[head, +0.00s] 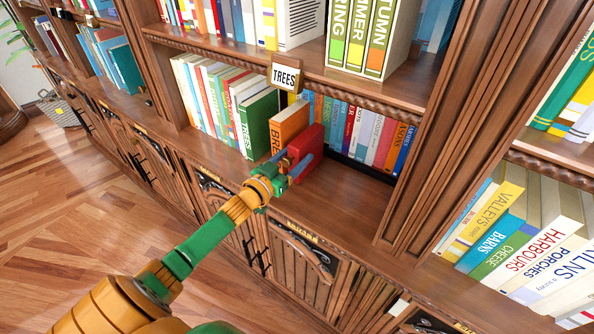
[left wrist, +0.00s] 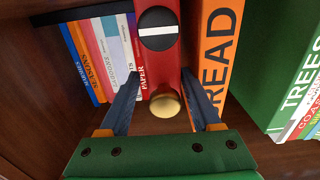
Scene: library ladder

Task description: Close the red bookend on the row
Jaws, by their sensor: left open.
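The red bookend (head: 309,148) stands upright on the middle shelf, just right of the orange book (head: 290,127). In the left wrist view the bookend (left wrist: 182,95) has a brass knob (left wrist: 165,102) and a black-and-white disc (left wrist: 158,28) on its front. My left gripper (head: 302,166) reaches to the bookend from the front. Its fingers (left wrist: 166,110) are open, one to each side of the knob. A narrow dark gap shows between bookend and orange book (left wrist: 214,50). My right gripper is not in view.
The green TREES book (head: 260,124) and several others stand left of the orange book. A back row of books (head: 365,135) stands behind. The shelf is bare right of the bookend (head: 345,185). A TREES sign (head: 286,77) hangs on the shelf edge above.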

